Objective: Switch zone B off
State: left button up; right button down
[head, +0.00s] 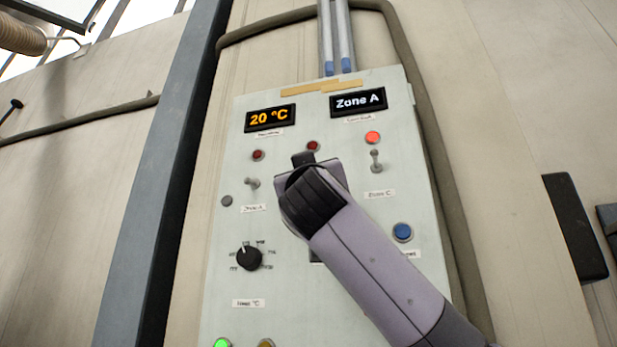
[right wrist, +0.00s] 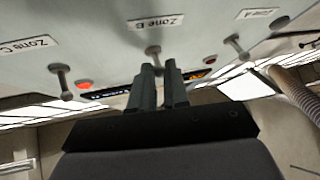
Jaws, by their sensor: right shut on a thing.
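The zone B switch (right wrist: 153,51) is a small metal toggle under the "Zone B" label (right wrist: 156,22) in the right wrist view. My right gripper (right wrist: 160,69) is shut on its lever, with one dark finger on each side. In the head view my right gripper (head: 303,159) reaches up to the middle of the panel, and it hides the zone B switch and label. The middle lamp (head: 312,146) just above it is dark red and looks unlit. My left gripper is in neither view.
The pale control panel (head: 335,110) also carries the zone A toggle (head: 252,184), the zone C toggle (head: 376,161) with a lit red lamp (head: 372,137), a black dial (head: 249,257) and a blue button (head: 402,232). Displays read "20 °C" (head: 270,118) and "Zone A" (head: 358,102).

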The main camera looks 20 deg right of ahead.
dwell(0.3)
jog(key=c, duration=1.1)
grip_release()
pick_arm(q)
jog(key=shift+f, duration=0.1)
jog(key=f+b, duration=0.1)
jog(key=b, duration=0.1)
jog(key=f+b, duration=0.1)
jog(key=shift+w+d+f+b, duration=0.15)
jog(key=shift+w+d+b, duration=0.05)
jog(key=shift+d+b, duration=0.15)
pick_arm(e)
jog(key=v, duration=0.7)
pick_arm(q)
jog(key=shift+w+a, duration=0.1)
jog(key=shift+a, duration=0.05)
pick_arm(e)
jog(key=shift+f, duration=0.1)
